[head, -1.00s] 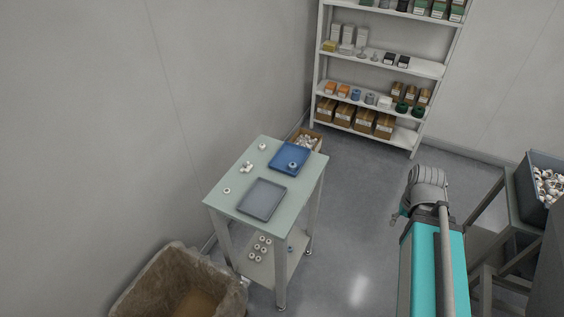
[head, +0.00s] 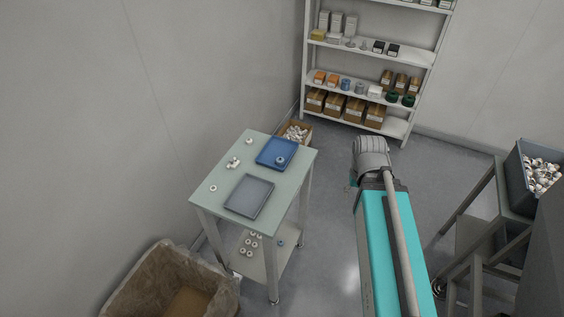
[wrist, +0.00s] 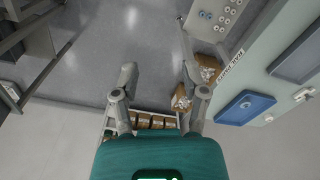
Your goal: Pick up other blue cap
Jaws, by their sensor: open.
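A blue cap (head: 281,160) lies in the blue tray (head: 265,160) on top of the pale green table (head: 215,201). A second small blue cap (head: 280,243) shows on the table's lower shelf (head: 262,268), to the right of several white caps (head: 249,244). The wrist view shows the blue tray (wrist: 233,117) with its cap (wrist: 245,104) at the right. My gripper (wrist: 158,74) is open and empty there, apart from the table and pointing over the floor. In the head view my arm hides most of the gripper.
A grey tray (head: 249,196) and a few white caps lie on the table top. A lined bin (head: 150,285) stands at front left, a box of caps (head: 306,127) behind the table. A shelf rack (head: 398,126) stands at the back. Floor between table and arm is clear.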

